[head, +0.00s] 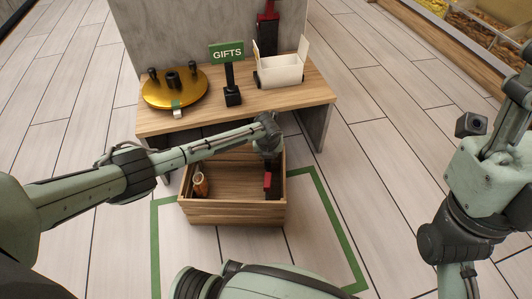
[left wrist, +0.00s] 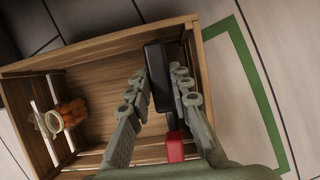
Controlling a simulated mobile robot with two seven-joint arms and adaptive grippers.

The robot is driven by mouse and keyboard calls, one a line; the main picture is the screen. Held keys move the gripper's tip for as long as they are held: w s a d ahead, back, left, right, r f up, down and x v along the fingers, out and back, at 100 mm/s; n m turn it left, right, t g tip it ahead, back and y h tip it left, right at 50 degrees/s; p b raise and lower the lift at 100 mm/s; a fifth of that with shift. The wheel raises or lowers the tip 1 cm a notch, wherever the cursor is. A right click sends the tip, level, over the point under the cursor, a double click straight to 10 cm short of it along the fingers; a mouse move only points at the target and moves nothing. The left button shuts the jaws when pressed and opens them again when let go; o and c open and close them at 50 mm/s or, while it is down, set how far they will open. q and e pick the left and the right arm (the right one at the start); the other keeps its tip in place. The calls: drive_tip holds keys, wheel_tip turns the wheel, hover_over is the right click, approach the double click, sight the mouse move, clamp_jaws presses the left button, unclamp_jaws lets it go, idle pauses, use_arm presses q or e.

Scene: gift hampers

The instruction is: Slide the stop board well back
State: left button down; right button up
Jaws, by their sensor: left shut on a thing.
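My left gripper (head: 268,140) reaches down into the wooden crate (head: 232,214). In the left wrist view its fingers (left wrist: 160,82) are closed around a long black object (left wrist: 157,75) with a red part (left wrist: 175,147). That red part also shows in the head view (head: 267,182), inside the crate's right side. Nothing in view is clearly a stop board. A grey upright panel (head: 190,32) stands at the back of the table. My right gripper (head: 515,88) is at the right edge, away from the crate, and its fingers are not clear.
An orange-brown jar-like item (head: 200,184) lies in the crate's left side. A green outline (head: 325,205) surrounds the crate on the floor. The table (head: 290,96) behind holds a gold round tray (head: 160,97), a GIFTS sign (head: 227,53) and a white open box (head: 280,72).

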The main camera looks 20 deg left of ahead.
use_arm(q)
drive_tip(key=c, duration=1.4)
unclamp_jaws()
drive_tip(key=shift+o, duration=0.2)
drive_tip(key=v, duration=1.2)
